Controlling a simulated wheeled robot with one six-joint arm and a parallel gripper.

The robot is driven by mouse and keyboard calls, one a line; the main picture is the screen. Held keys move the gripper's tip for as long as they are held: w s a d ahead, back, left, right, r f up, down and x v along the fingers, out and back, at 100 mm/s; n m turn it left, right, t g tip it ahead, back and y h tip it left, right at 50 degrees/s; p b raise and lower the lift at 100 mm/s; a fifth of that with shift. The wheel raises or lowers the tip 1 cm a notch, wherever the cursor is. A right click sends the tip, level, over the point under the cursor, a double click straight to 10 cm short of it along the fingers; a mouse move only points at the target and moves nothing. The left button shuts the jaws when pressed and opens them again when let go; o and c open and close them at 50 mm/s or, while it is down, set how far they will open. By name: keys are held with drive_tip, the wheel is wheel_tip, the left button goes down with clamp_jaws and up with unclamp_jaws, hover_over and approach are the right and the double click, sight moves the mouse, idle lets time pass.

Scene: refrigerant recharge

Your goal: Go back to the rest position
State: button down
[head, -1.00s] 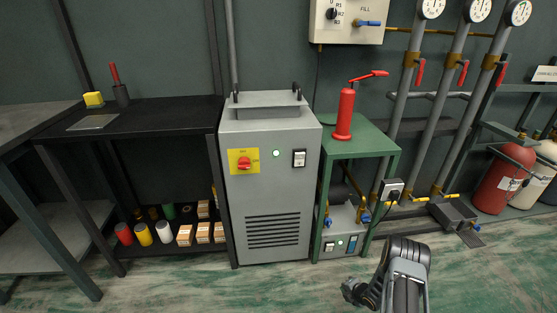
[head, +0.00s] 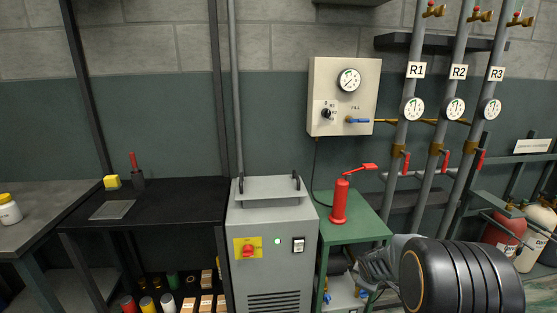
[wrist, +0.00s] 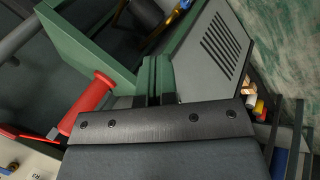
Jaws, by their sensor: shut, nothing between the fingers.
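In the head view my arm is raised at the lower right, in front of the green stand (head: 368,215). My gripper (wrist: 154,98) shows in the wrist view as short dark fingers close together, shut with nothing held. In the head view its fingers are not clear. A red hand pump (head: 339,203) stands on the green stand. It also shows in the wrist view (wrist: 92,100), left of the gripper and apart from it. The grey cabinet (head: 270,222) with a red switch and a lit green light stands left of the stand.
A wall panel (head: 343,97) with a gauge and blue lever hangs above the stand. Pipes R1 (head: 408,100), R2 and R3 with gauges and red valves rise at right. A black table (head: 160,205) stands left. Cylinders (head: 502,232) are racked at far right.

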drive_tip(key=s+a+r+m+p, duration=0.2)
drive_tip(key=s+r+p, duration=0.1)
drive_tip(key=r, duration=0.4)
drive_tip(key=s+a+r+m+g+p, duration=0.1)
drive_tip(key=s+a+r+m+p, duration=0.1)
drive_tip(key=s+r, duration=0.3)
drive_tip(key=s+a+r+m+p, duration=0.1)
drive_tip(key=s+r+m+p, duration=0.15)
drive_tip(key=r, duration=0.55)
drive_tip(key=s+a+r+m+y+p, duration=0.1)
drive_tip(key=s+a+r+m+p, duration=0.1)
drive_tip(key=s+r, duration=0.3)
drive_tip(key=s+a+r+m+g+y+p, duration=0.1)
drive_tip(key=s+a+r+m+p, duration=0.1)
drive_tip(key=s+a+r+p, duration=0.2)
drive_tip(key=s+r+p, duration=0.1)
drive_tip(key=s, duration=0.2)
drive_tip(key=shift+a+m+y, duration=0.15)
drive_tip(key=shift+m+y, duration=0.15)
drive_tip(key=shift+m, duration=0.05)
drive_tip(key=shift+s+r, duration=0.1)
drive_tip(key=shift+r, duration=0.05)
